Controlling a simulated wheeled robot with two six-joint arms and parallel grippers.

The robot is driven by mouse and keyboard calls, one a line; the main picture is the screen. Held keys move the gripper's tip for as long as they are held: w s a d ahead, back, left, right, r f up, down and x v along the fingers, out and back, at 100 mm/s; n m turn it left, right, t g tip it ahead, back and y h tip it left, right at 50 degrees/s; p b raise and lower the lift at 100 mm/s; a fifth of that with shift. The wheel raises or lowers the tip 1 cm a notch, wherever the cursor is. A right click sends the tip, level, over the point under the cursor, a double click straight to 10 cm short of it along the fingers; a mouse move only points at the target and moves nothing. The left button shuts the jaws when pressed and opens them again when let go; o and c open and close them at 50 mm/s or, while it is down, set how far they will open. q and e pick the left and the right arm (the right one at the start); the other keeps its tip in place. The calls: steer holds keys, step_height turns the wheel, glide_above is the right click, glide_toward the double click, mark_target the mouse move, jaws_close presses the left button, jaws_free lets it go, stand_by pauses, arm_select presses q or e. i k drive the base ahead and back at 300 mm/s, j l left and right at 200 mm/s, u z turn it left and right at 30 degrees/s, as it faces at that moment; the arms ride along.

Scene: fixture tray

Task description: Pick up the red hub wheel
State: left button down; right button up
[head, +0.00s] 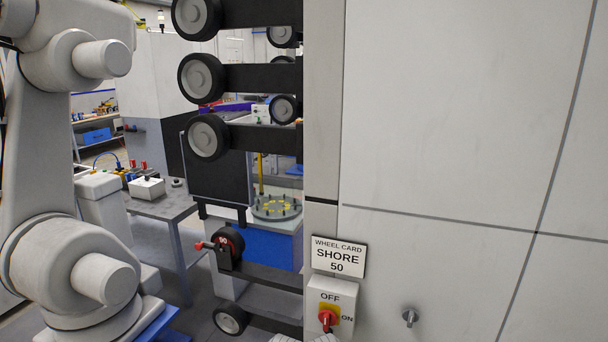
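A small dark wheel (230,240) with red on its face and pale marking that looks like "50" stands upright at the lower left of centre. It sits at the left end of a dark shelf or beam. A dark bracket with a red-tipped handle (203,245) is in front of its left side and covers part of it. The other wheels in view have grey hubs. Neither of my grippers can be made out in the head view, and nothing is seen touching the wheel.
Black beams carry grey-hubbed wheels (207,138) above. A pale wall panel (450,120) fills the right, with a "SHORE 50" card (338,257) and a red-yellow switch (328,316). A large white jointed arm (70,170) stands left. A workbench (165,205) stands behind.

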mark_target(228, 236)
steer(key=i+j+z, duration=0.1)
steer(key=j, duration=0.2)
steer(key=i+j, duration=0.2)
steer(key=j, duration=0.15)
steer(key=i+j+z, duration=0.15)
steer(key=j, duration=0.2)
steer(key=i+j+z, duration=0.1)
steer(key=j, duration=0.25)
steer(key=i+j, duration=0.2)
steer(key=j, duration=0.15)
steer(key=i+j+z, duration=0.15)
steer(key=j, duration=0.2)
